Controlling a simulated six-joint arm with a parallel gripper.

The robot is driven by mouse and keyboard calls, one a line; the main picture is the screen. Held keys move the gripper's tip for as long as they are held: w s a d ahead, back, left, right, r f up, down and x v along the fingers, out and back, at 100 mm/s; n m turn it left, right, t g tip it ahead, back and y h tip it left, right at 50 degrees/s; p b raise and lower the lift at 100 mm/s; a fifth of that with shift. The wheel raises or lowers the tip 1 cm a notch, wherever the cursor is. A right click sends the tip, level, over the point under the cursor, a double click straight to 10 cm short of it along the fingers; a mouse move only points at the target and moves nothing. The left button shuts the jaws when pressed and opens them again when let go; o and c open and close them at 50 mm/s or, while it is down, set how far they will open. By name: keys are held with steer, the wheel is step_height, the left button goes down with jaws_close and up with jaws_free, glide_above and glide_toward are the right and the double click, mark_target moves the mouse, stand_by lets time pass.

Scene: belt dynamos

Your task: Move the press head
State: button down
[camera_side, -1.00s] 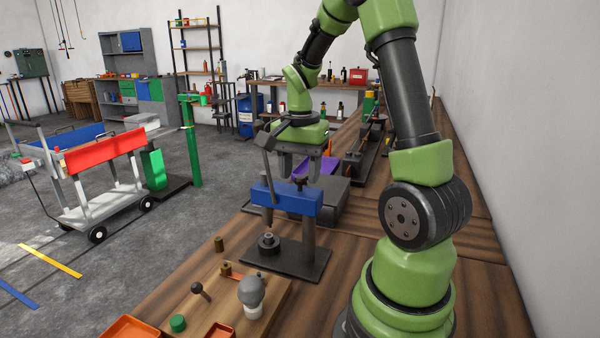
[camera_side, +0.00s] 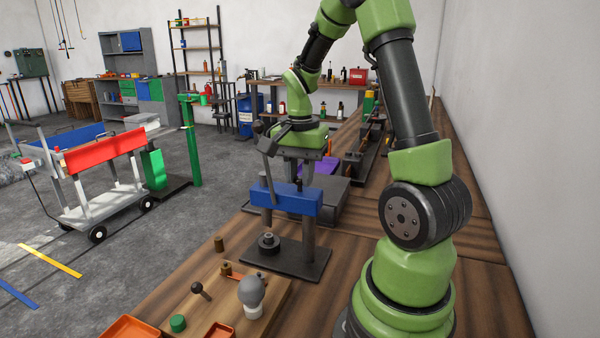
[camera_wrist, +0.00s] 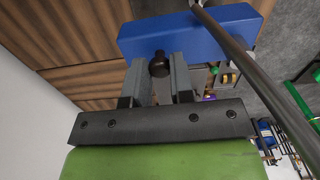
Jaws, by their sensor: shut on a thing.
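The press stands on a dark base plate (camera_side: 312,262) on the wooden bench. Its blue crossbeam (camera_side: 290,200) is level above a dark round seat (camera_side: 268,244). A long grey lever (camera_side: 269,175) rises at the beam's left. My gripper (camera_side: 298,180) reaches down to the top of the beam, with its fingers shut on a small black knob there. In the wrist view the black knob (camera_wrist: 159,65) shows between the two grey fingers against the blue beam (camera_wrist: 195,30). The fingers partly hide the knob in the side view.
The lever passes close to the left of my gripper. In front of the press, a wooden board (camera_side: 230,290) holds a grey bulb-shaped part (camera_side: 251,291), a black-knobbed pin and small pegs. Orange trays (camera_side: 130,328) lie at the near edge. A grey box and purple part stand behind.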

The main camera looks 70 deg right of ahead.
steer(key=n, duration=0.2)
steer(key=a+n, duration=0.1)
steer(key=n, duration=0.2)
steer(key=shift+s+n, duration=0.1)
steer(key=shift+n, duration=0.2)
steer(key=n, duration=0.5)
steer(key=shift+s+a+n, duration=0.3)
steer(key=shift+s+n, duration=0.1)
steer(key=shift+r, duration=0.1)
steer(key=c, duration=1)
jaws_free()
step_height(320, 180, up, 10)
steer(key=shift+f, duration=0.1)
